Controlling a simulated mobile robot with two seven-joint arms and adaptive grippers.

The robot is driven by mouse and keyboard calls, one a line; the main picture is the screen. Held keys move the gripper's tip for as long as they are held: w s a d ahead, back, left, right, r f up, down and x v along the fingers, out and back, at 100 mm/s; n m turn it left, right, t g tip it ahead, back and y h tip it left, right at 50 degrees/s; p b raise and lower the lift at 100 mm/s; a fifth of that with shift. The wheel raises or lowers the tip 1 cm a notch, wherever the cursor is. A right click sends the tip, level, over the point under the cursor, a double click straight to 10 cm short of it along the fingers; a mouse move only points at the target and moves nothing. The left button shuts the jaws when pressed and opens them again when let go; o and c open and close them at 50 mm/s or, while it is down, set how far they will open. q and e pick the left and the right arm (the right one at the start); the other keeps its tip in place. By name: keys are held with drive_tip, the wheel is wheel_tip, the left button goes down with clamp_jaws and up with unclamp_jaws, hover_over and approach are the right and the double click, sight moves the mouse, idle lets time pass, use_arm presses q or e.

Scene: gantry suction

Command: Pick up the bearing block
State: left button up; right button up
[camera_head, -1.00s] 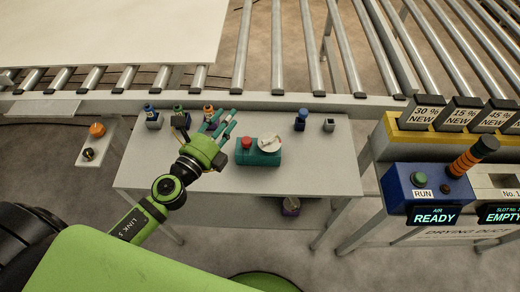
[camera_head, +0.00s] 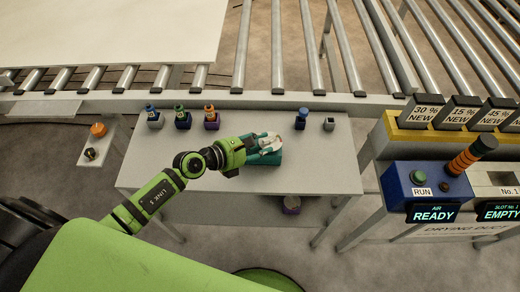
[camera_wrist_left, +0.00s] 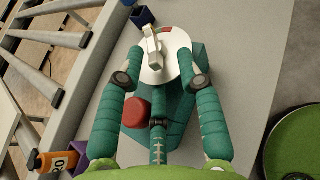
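A teal box (camera_head: 272,159) with a white round dial (camera_head: 278,139) stands on the grey table. The dial and its pale lever show in the left wrist view (camera_wrist_left: 154,56), with a red button (camera_wrist_left: 136,112) below. Contact cannot be told. A small grey block with a dark top (camera_head: 329,124) stands at the table's back right. I cannot tell for certain which thing is the bearing block. My right gripper is out of view.
A roller conveyor (camera_head: 240,50) runs behind. A blue control box (camera_head: 425,190) is at right. The table's left front is clear.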

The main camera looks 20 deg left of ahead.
use_arm(q)
drive_tip(key=shift+w+d, duration=0.1)
drive_tip(key=shift+w, duration=0.05)
clamp_jaws()
drive_tip(key=shift+r, duration=0.15)
